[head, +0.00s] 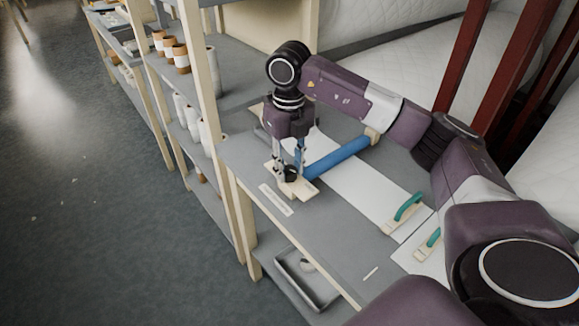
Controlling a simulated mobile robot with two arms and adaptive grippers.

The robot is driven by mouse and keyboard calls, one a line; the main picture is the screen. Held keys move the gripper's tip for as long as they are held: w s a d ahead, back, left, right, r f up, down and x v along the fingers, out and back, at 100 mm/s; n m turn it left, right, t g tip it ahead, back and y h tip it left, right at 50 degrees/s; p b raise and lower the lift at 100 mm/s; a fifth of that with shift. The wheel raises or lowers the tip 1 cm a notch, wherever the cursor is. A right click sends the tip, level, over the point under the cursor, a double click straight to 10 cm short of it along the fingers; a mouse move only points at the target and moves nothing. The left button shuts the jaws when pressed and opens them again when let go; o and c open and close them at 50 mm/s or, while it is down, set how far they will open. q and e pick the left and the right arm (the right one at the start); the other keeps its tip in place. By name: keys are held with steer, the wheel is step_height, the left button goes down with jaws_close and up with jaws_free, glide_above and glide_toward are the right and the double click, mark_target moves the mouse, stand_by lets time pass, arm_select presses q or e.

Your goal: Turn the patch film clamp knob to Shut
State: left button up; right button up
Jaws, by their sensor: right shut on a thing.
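The patch film clamp has a dark knob (290,173) on a pale base plate (304,188) at the left edge of the grey table. My right gripper (291,170) points straight down over it and is shut on the knob. The fingers hide part of the knob, and I cannot read which way it is turned. A blue roll (340,157) lies beside the clamp, with a white film sheet (365,195) along the table. A small white label (276,200) lies in front of the clamp; its text is too small to read. My left gripper is not in view.
Two teal-handled tools (405,207) lie on the table to the right. A grey tray (303,278) sits on the shelf below. Shelves with orange and white rolls (181,57) stand at the left. Dark red posts (495,65) rise behind the table.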

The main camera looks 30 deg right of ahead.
mark_target(289, 169)
steer(key=shift+w+r, duration=0.2)
steer(key=shift+r, duration=0.1)
steer(key=o, duration=0.9)
steer(key=shift+o, duration=1.2)
steer(key=shift+s+f, duration=0.1)
steer(key=shift+f, duration=0.05)
step_height(289, 169, up, 12)
steer(key=shift+f, duration=0.1)
